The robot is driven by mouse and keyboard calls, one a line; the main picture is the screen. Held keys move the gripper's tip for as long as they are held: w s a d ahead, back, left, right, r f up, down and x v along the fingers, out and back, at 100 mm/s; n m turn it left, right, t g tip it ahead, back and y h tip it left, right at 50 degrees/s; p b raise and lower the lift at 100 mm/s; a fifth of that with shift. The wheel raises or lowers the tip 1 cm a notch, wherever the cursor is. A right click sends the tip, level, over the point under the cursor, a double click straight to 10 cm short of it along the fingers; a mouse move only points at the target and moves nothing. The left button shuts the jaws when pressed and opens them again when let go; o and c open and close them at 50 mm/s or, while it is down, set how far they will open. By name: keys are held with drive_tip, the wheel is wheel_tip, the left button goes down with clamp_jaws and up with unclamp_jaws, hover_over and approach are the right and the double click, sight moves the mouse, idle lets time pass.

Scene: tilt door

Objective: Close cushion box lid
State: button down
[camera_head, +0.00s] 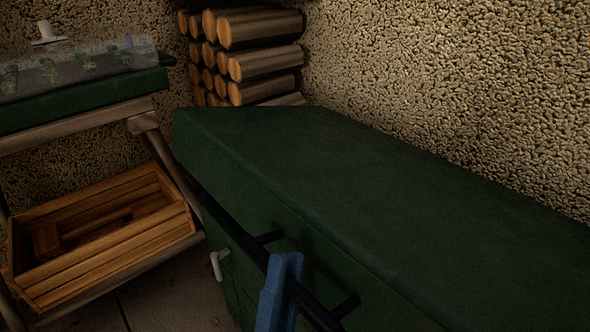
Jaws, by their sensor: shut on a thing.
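A long dark green box-like unit (380,215) fills the right and lower middle of the view. Its broad top looks flat and level, with an edge line running along its front. I cannot tell whether this is the cushion box or whether its top is a lid. A black bar (235,230) stands off its front face on short posts. A small white hook-shaped piece (217,264) is near the front face.
Stacked logs (245,50) stand in the back corner against rough stone walls (450,80). At left is a wooden stand (75,128) with a green top (90,103) and a clear cover with plant-like shapes. A wooden crate (110,250) sits below it. Little floor shows.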

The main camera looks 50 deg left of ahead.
wheel_tip(320, 180, down, 12)
drive_tip(key=b, duration=0.7)
drive_tip(key=shift+s, duration=0.35)
drive_tip(key=c, duration=0.8)
unclamp_jaws()
drive_tip(key=shift+f, duration=0.1)
drive_tip(key=p+v, duration=0.3)
drive_tip(key=v, duration=1)
